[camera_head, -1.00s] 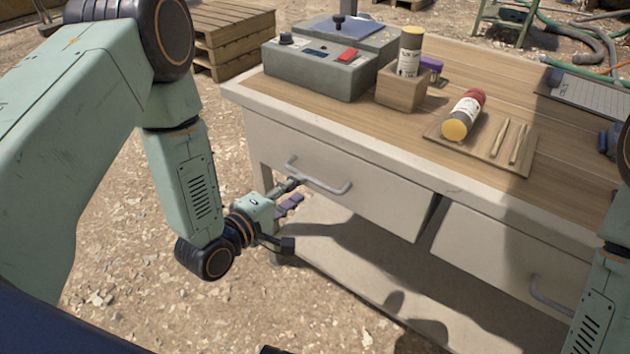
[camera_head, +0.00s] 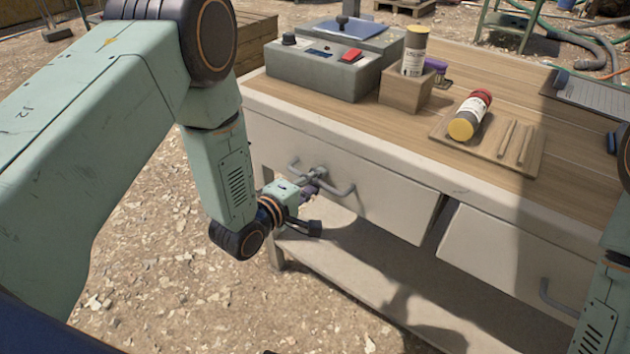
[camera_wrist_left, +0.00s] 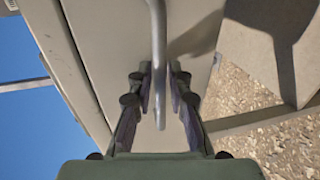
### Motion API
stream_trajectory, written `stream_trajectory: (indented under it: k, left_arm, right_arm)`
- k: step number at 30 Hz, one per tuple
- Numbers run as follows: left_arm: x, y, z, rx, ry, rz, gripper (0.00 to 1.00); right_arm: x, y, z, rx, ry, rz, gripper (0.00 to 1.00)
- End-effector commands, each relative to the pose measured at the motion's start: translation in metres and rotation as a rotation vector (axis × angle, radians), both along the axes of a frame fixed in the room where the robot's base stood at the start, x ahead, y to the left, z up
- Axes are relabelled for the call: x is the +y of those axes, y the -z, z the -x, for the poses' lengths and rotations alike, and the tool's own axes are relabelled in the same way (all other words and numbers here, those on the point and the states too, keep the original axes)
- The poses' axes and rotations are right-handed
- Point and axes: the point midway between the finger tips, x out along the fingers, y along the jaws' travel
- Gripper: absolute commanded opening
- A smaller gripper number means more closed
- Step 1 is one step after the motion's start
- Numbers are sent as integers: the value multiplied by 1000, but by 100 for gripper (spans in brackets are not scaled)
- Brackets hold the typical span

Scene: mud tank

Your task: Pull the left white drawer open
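In the left wrist view, the handle (camera_wrist_left: 157,45) runs between the two fingers of my left gripper (camera_wrist_left: 161,75), with a narrow gap seeming to show on each side. My right gripper is not in view.
The right drawer (camera_head: 500,262) with its own handle (camera_head: 555,300) is beside it. A lower shelf (camera_head: 350,275) lies beneath. On the tabletop stand a grey control box (camera_head: 315,72), a wooden block (camera_head: 405,90) with a can, and a board (camera_head: 500,150). Gravel ground in front is clear.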

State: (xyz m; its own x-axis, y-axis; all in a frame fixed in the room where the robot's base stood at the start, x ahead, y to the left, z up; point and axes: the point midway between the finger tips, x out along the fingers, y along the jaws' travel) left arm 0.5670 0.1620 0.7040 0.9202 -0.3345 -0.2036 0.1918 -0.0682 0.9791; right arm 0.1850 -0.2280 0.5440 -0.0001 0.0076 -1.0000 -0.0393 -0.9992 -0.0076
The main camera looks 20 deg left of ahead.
Motion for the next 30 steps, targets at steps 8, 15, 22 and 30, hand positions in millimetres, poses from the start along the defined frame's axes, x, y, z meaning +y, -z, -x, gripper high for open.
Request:
stream_trajectory:
  k: [8,15,22,30]
  left_arm:
    - [0,0,0,0,-1,0,0]
    - [1,0,0,0,-2,0,0]
    - [1,0,0,0,-2,0,0]
    - [1,0,0,-1,-3,1,0]
  right_arm:
    - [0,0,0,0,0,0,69]
    - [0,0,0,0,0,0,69]
    - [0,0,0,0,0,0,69]
    - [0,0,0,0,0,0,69]
